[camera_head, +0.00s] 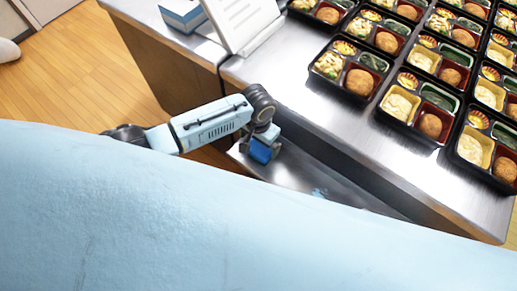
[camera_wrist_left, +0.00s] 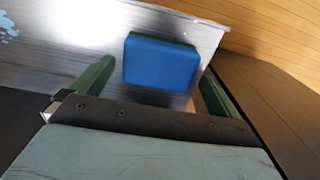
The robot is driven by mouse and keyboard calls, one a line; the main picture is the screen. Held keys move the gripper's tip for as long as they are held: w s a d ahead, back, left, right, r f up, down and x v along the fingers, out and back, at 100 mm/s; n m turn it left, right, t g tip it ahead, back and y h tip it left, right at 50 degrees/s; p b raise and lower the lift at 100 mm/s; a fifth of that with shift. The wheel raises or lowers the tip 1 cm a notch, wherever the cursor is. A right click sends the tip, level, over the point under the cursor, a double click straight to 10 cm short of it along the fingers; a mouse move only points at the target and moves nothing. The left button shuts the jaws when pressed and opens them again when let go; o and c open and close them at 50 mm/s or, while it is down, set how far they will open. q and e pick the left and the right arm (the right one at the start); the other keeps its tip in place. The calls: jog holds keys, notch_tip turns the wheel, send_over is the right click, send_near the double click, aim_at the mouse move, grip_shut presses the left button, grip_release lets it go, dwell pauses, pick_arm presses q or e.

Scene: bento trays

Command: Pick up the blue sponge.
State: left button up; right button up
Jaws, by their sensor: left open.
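The blue sponge (camera_wrist_left: 160,62) lies on a shiny metal surface (camera_wrist_left: 60,45) in the left wrist view, blue face up with a thin dark green edge at the back. My left gripper (camera_wrist_left: 155,85) is open, with one green finger on each side of the sponge and a gap to each. In the head view the sponge (camera_head: 260,152) shows as a small blue block at the left gripper (camera_head: 262,146), partly hidden by it. I cannot tell how high the fingers are above the metal. My right gripper is not in view.
A metal counter (camera_head: 300,85) holds rows of filled bento trays (camera_head: 318,76) at the right. A white tilted panel (camera_head: 240,18) and a blue-and-white box (camera_head: 183,14) stand at the back. A pale blue splash (camera_head: 320,193) marks the lower metal surface. Wooden floor lies at the left.

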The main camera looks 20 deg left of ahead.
pick_arm(q)
notch_tip(320, 180, down, 3)
jog(key=shift+f+b, duration=0.1)
jog(key=shift+b, duration=0.25)
jog(key=shift+d, duration=0.1)
jog(key=c, duration=0.8)
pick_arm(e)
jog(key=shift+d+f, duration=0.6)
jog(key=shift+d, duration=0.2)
pick_arm(q)
notch_tip(320, 180, up, 10)
jog(key=p, duration=0.3)
jog(key=shift+w+p, duration=0.1)
jog(key=shift+p, duration=0.2)
notch_tip(320, 180, up, 8)
jog(key=p, duration=0.1)
jog(key=shift+p, duration=0.35)
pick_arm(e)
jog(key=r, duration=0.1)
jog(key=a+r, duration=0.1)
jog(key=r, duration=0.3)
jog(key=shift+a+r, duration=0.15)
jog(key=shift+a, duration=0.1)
